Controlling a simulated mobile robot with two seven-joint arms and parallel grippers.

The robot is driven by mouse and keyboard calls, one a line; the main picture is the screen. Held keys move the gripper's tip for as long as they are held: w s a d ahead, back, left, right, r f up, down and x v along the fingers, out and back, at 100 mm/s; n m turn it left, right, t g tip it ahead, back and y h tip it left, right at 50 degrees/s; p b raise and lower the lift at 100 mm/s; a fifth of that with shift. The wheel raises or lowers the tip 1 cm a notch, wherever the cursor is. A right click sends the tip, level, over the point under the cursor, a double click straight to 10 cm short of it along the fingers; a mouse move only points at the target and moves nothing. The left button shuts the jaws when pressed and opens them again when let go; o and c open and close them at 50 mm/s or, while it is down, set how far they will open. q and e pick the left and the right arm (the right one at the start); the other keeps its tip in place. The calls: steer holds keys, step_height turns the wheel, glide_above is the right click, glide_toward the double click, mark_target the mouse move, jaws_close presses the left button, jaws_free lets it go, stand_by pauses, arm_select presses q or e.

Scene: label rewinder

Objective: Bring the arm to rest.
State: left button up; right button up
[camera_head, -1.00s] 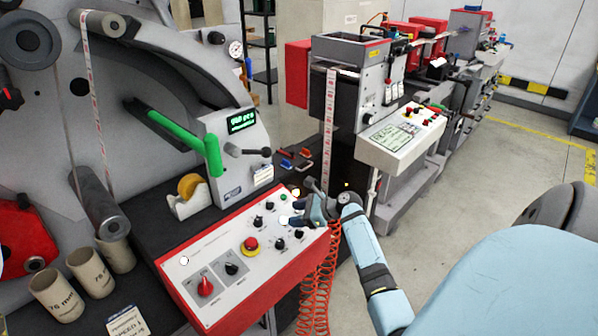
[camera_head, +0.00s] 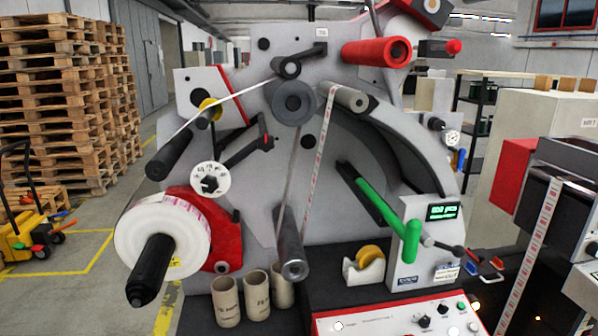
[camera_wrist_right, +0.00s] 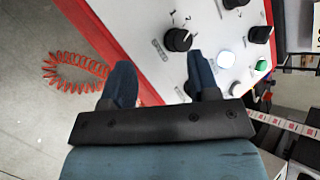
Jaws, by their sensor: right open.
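My right gripper (camera_wrist_right: 160,68) shows in the right wrist view, its two blue fingers apart with nothing between them. It is over the red front edge of the white control panel (camera_wrist_right: 135,25), close to black knobs (camera_wrist_right: 178,40) and a lit white button (camera_wrist_right: 226,61). Whether a fingertip touches the panel I cannot tell. The head view shows the upper part of the same panel (camera_head: 390,321) at the bottom, but neither of my arms. My left gripper is in no view.
The label rewinder (camera_head: 250,205) fills the head view, with a label roll (camera_head: 185,228) on a black spindle and a green lever (camera_head: 385,205). Several cardboard cores (camera_head: 226,302) stand below. A red coiled hose (camera_wrist_right: 75,72) hangs beside the panel in the wrist view.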

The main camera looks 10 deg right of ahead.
steer(key=s+a+f+n, duration=0.1)
steer(key=s+a+n, duration=0.9)
steer(key=a+n, duration=0.2)
steer(key=s+a+f+n+t, duration=0.1)
steer(key=s+a+n, duration=0.9)
steer(key=a, duration=0.6)
steer(key=shift+s+n+t, duration=0.2)
steer(key=shift+n+t, duration=0.1)
steer(key=shift+n, duration=0.8)
steer(key=shift+d+f, duration=0.1)
steer(key=shift+f, duration=0.05)
